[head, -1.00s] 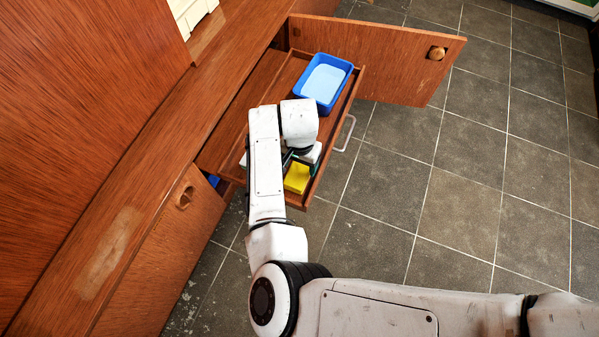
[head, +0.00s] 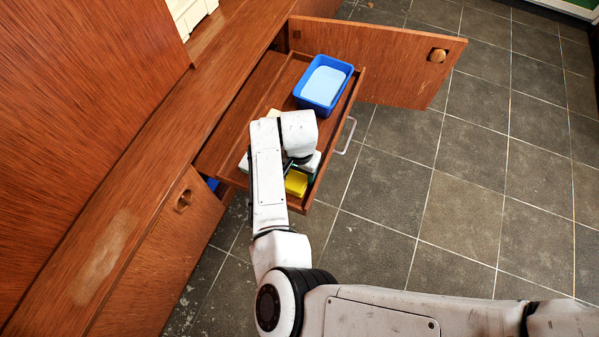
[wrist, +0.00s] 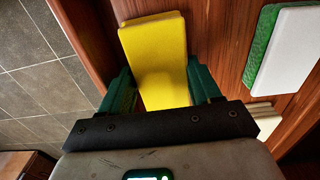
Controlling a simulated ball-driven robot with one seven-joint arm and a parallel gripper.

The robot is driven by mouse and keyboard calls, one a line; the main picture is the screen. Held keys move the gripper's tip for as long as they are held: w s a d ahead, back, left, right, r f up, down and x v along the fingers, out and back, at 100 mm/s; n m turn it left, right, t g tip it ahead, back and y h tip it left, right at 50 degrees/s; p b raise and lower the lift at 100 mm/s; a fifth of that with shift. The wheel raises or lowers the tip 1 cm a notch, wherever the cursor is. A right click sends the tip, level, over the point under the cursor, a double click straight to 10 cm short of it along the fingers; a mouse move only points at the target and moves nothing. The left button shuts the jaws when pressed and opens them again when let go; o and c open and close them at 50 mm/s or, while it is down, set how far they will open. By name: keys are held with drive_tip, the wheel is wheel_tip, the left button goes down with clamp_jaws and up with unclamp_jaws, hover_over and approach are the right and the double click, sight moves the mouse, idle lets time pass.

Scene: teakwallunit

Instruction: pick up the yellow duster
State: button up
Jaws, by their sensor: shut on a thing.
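The yellow duster (wrist: 156,58) is a flat yellow block in the pulled-out wooden drawer; in the head view it (head: 296,183) shows near the drawer's front end, partly hidden by my arm. My gripper (wrist: 161,88) has its green fingers on either side of the duster and is shut on it. In the head view my gripper (head: 299,166) is mostly covered by my own arm. In the wrist view the duster extends beyond the fingertips, over the drawer's wooden floor.
A blue tub (head: 323,86) with pale blue contents stands in the drawer's far end. A green-and-white pad (wrist: 284,48) lies right of the duster. Open cabinet doors (head: 375,55) flank the drawer (head: 268,92). The tiled floor to the right is clear.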

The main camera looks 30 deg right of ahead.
drive_tip(key=shift+r+p, duration=0.35)
drive_tip(key=shift+r, duration=0.25)
wheel_tip(320, 180, up, 2)
drive_tip(key=shift+r+p, duration=0.1)
drive_tip(key=shift+p, duration=0.55)
drive_tip(key=s+r+p, duration=0.3)
drive_tip(key=s+r, duration=0.1)
drive_tip(key=s, duration=0.3)
drive_tip(key=s+d+r+p, duration=0.1)
drive_tip(key=s+r+p, duration=0.2)
drive_tip(key=s+r, duration=0.2)
drive_tip(key=shift+s+d+r, duration=0.25)
drive_tip(key=shift+s+r, duration=0.05)
drive_tip(key=shift+s, duration=0.65)
drive_tip(key=o, duration=0.5)
drive_tip(key=c, duration=0.4)
